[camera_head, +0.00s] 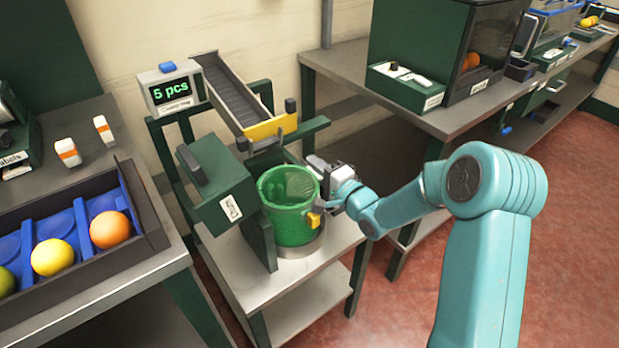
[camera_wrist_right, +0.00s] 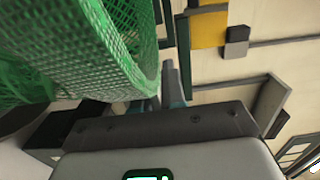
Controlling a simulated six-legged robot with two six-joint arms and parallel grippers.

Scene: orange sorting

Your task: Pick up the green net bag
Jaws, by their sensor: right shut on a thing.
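The green net bag (camera_head: 289,215) stands upright and open-topped on a round metal base on the small grey stand, beside the dark green machine. My right gripper (camera_head: 321,203) reaches it from the right and is shut on its side near the rim. A small yellow tab (camera_head: 314,220) shows at the fingertips. In the right wrist view, the bag's mesh (camera_wrist_right: 85,45) fills the upper left, next to the fingers (camera_wrist_right: 163,92); the exact grip is partly hidden. My left gripper is not in view.
A tray (camera_head: 150,215) with oranges and other fruit lies left. A workbench (camera_head: 352,67) with machines stands right.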

